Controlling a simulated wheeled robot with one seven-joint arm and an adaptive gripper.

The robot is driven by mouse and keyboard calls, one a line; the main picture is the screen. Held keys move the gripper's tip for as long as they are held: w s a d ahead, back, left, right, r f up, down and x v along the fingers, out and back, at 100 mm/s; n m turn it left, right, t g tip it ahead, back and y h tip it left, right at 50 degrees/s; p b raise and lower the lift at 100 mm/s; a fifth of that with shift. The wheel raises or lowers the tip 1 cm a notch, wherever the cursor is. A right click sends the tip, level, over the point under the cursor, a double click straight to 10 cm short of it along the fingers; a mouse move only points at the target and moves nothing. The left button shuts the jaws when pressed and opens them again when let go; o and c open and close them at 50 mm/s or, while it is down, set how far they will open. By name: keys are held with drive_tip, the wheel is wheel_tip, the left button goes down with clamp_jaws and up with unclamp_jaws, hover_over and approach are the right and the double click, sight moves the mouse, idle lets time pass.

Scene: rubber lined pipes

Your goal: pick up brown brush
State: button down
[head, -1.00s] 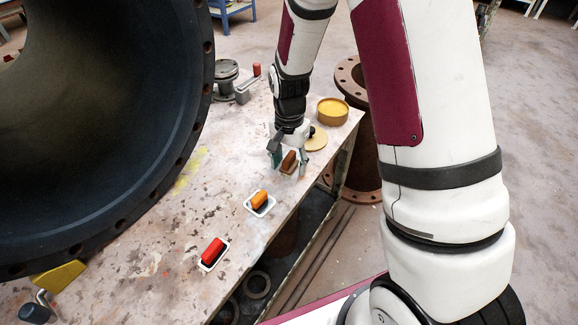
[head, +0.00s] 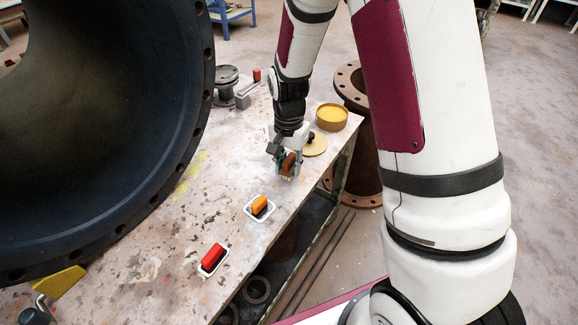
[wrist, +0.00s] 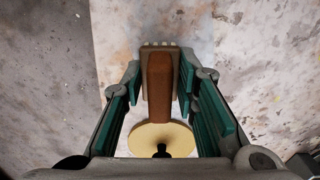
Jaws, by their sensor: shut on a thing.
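The brown brush (head: 288,160) is between the fingers of my gripper (head: 285,165) near the right edge of the table (head: 190,235). In the wrist view, the brush's brown handle (wrist: 159,78) runs lengthwise between the green finger pads of my gripper (wrist: 160,85). Its pale bristle end shows at the top. My gripper is shut on the brush. I cannot tell exactly how far the brush is above the table.
An orange brush (head: 260,204) and a red brush (head: 213,255) rest in white trays nearer the front. A yellow-filled tin (head: 332,115) and a round lid (head: 315,145) lie behind my gripper. A huge dark pipe (head: 100,130) rises on the left.

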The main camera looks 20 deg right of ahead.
wheel_tip(320, 180, up, 3)
drive_tip(key=shift+f+p, duration=0.2)
drive_tip(key=shift+p, duration=0.2)
drive_tip(key=s+a+r+p, duration=0.1)
drive_tip(key=s+a, duration=0.5)
drive_tip(key=s, duration=0.8)
drive_tip(key=shift+s+a+r+p, duration=0.2)
drive_tip(key=shift+s+p, duration=0.15)
drive_tip(key=shift+p, duration=0.4)
drive_tip(key=c, duration=2.2)
unclamp_jaws()
drive_tip(key=shift+c, duration=0.4)
